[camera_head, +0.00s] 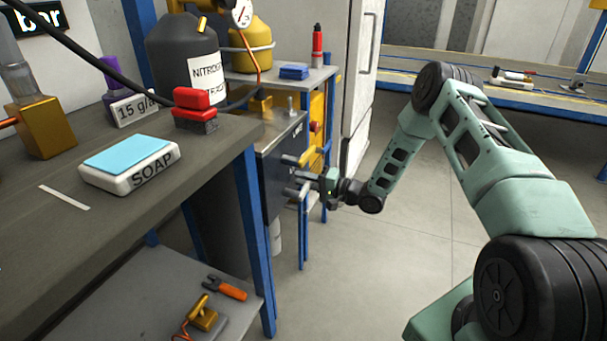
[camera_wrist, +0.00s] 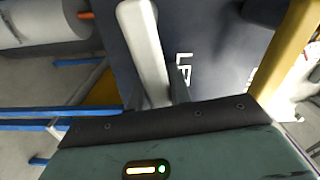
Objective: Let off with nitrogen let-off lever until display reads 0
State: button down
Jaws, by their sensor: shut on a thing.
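My gripper (camera_head: 306,188) is at the front of a dark grey panel (camera_head: 274,172) beside the bench and is shut on a pale lever. In the wrist view the pale grey lever (camera_wrist: 145,45) runs up from the dark edge of my gripper, against the panel (camera_wrist: 210,45) with white letters, partly readable as "LE". Another pale lever (camera_head: 292,160) sticks out just above my gripper. A grey bottle labelled "NITROGEN" (camera_head: 205,75) stands behind the bench. A black display (camera_head: 40,20) at the upper left shows "bar"; its number is out of frame.
The bench (camera_head: 150,185) holds a soap box (camera_head: 130,168) and a red-topped block (camera_head: 194,110). Blue legs (camera_head: 255,235) stand close to the panel. A white cabinet (camera_head: 358,80) is behind. The floor (camera_head: 390,265) below my arm is clear.

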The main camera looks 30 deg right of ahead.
jog(key=shift+f+m, duration=0.65)
jog(key=shift+m, duration=0.35)
jog(key=c, duration=1.3)
grip_release()
jog(key=shift+d, duration=0.1)
jog(key=shift+s+d, duration=0.15)
jog(key=shift+s, duration=0.1)
jog(key=p+v, duration=0.2)
jog(key=v, duration=1.4)
jog(key=shift+s+d, duration=0.25)
jog(key=shift+s, duration=0.05)
jog(key=shift+w, duration=0.1)
